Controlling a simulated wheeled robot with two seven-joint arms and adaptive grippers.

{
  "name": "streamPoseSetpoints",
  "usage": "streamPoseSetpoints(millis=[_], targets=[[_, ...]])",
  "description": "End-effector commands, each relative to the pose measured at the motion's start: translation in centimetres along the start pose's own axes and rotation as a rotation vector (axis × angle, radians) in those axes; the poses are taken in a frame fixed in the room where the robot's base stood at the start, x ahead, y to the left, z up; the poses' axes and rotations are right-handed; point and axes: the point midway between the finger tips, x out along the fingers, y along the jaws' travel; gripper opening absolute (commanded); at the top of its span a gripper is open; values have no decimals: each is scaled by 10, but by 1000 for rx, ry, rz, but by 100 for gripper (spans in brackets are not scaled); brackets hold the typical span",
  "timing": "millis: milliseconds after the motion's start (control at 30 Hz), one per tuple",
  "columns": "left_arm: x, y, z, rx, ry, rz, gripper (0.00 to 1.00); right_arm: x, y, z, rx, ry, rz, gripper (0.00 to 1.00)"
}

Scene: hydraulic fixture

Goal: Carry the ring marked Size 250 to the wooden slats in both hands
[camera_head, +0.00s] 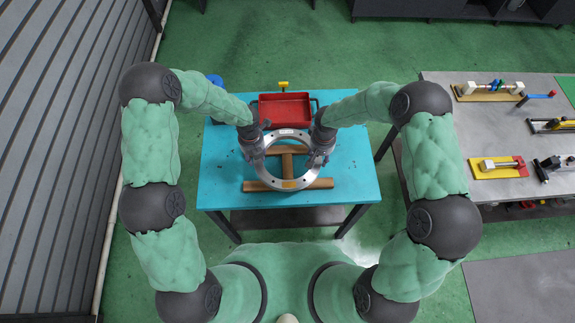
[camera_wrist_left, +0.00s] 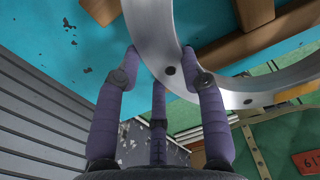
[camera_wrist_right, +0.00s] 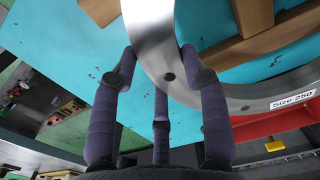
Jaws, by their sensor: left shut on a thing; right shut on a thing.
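The metal ring (camera_head: 312,177) is held level between my two arms above the blue table in the head view. Its "Size 250" label (camera_wrist_right: 292,99) shows in the right wrist view. My left gripper (camera_head: 255,146) is shut on the ring's left side, with the ring wall (camera_wrist_left: 152,40) between its fingers. My right gripper (camera_head: 318,150) is shut on the right side, around the ring wall (camera_wrist_right: 150,40). The wooden slats (camera_head: 255,186) form an H shape beneath the ring. Whether the ring touches the slats cannot be told.
The blue table (camera_head: 350,185) has bare room left and right of the slats. A red tray (camera_head: 284,109) stands at its back edge. A grey bench (camera_head: 440,90) with several fixtures is at the right. A slatted grey wall (camera_head: 60,130) is at the left.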

Motion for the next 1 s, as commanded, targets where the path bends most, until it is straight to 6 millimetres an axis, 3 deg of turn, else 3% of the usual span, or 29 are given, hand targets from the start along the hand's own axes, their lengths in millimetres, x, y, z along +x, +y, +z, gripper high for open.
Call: streamPoseSetpoints(millis=[1000], targets=[[35,4,2,0,-2,6,0,35,4,-1,-1,-1,6,0]])
